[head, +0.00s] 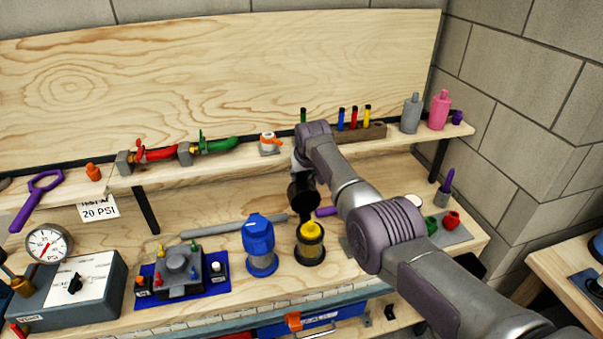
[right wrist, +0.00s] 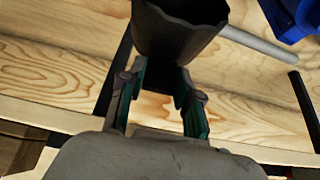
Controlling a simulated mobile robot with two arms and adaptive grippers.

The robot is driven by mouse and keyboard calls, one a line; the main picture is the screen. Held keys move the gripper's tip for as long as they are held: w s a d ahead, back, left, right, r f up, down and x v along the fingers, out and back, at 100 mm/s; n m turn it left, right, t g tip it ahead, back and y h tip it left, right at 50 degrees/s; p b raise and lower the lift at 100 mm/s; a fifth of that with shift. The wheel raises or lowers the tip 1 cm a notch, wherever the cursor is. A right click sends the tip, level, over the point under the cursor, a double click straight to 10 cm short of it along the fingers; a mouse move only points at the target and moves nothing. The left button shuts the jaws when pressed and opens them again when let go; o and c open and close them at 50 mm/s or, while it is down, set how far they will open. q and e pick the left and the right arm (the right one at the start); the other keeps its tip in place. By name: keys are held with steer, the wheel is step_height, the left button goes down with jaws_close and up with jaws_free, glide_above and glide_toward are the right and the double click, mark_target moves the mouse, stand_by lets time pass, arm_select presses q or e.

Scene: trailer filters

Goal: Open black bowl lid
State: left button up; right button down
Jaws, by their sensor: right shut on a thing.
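A black bowl lid (head: 302,196) is held in the air over the workbench, just above and behind a yellow-topped filter (head: 310,232) with a dark base. My right gripper (head: 302,168) is shut on the black bowl lid. In the right wrist view the dark, cup-like lid (right wrist: 180,28) sits at the tips of the two green-edged fingers of that gripper (right wrist: 160,78). The lid is apart from the filter as far as I can tell. My left gripper is not in view.
A blue filter (head: 259,245) stands left of the yellow one. A grey rod (head: 225,228) lies behind it. The shelf (head: 230,162) with red and green valve handles runs behind. Red and green cups (head: 451,220) stand right.

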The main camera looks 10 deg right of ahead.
steer(key=shift+w+r, duration=0.3)
steer(key=shift+r, duration=0.05)
steer(key=c, duration=1)
jaws_free()
steer(key=shift+c, duration=0.2)
steer(key=shift+o, duration=1.2)
steer(key=shift+f, duration=0.25)
steer(key=shift+s, duration=0.15)
steer(key=v, duration=1.2)
